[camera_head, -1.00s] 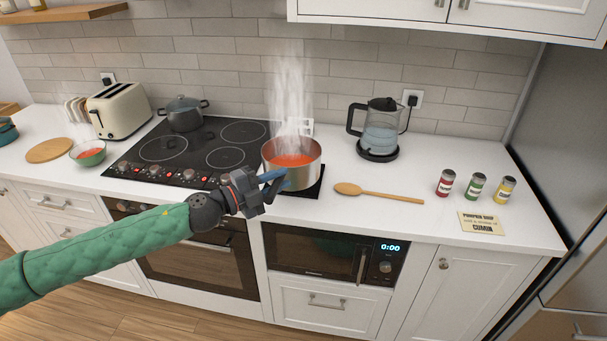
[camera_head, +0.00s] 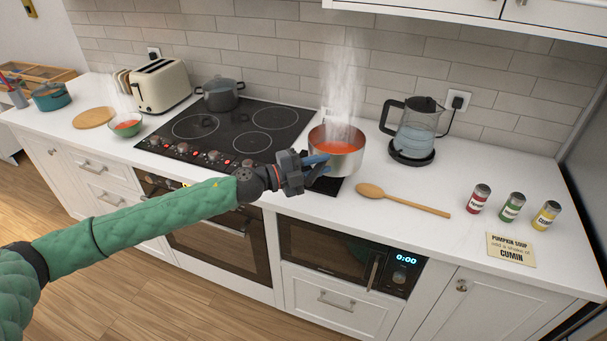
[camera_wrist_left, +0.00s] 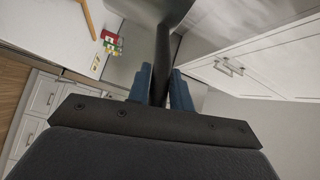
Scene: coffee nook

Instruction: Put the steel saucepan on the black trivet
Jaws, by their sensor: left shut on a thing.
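The wrist view shows the dark handle (camera_wrist_left: 161,70) between the blue fingers (camera_wrist_left: 160,88), with the grey pan side at the top. A black surface, apparently the black trivet (camera_head: 334,188), shows below the pan's front; most of it is hidden. I cannot tell whether the pan touches it or hangs just above. My right gripper is not in view.
The black hob (camera_head: 225,135) lies left, with a dark lidded pot (camera_head: 222,97) at its back. A glass kettle (camera_head: 416,130) stands right of the pan. A wooden spoon (camera_head: 400,200), several spice jars (camera_head: 511,207) and a note card (camera_head: 510,250) lie farther right.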

